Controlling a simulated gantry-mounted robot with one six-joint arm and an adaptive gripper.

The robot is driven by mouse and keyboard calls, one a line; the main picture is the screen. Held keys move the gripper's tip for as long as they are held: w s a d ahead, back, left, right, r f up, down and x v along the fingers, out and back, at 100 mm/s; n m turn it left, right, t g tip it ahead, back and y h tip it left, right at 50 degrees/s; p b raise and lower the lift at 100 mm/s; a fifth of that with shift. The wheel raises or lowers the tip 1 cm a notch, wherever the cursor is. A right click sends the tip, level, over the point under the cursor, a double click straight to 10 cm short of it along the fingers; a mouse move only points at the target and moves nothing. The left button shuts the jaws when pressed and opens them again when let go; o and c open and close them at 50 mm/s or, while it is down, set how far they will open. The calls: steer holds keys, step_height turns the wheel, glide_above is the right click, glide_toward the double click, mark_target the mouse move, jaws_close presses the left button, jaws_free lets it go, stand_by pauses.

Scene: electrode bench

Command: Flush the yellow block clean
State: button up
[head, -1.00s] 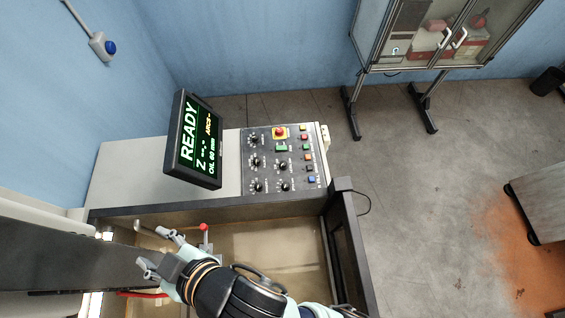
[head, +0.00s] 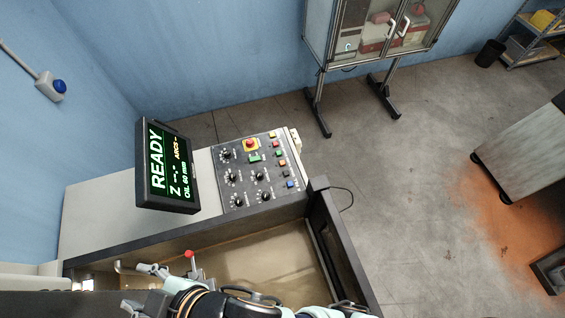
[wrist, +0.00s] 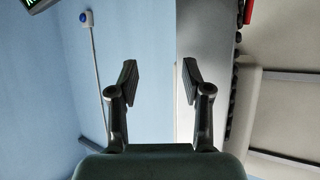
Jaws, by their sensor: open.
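My gripper (head: 143,288) is over the left part of the oil tank (head: 270,250) in the head view, partly cut off by a dark machine part. In the wrist view my gripper (wrist: 159,78) is open, with nothing between its fingers. A red-knobbed lever (head: 189,254) stands close beside it, and a bent pale pipe end (head: 118,266) shows at its left. I cannot make out the yellow block in any view. Brownish liquid fills the tank and may hide what lies low in it.
The control panel (head: 255,170) and a screen reading READY (head: 168,165) stand behind the tank. A glass-door cabinet (head: 375,30) is at the back. An orange stain (head: 490,205) marks the floor at right. A yellow item (head: 543,19) sits on a far shelf.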

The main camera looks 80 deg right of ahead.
jaws_close()
stand_by(1.3)
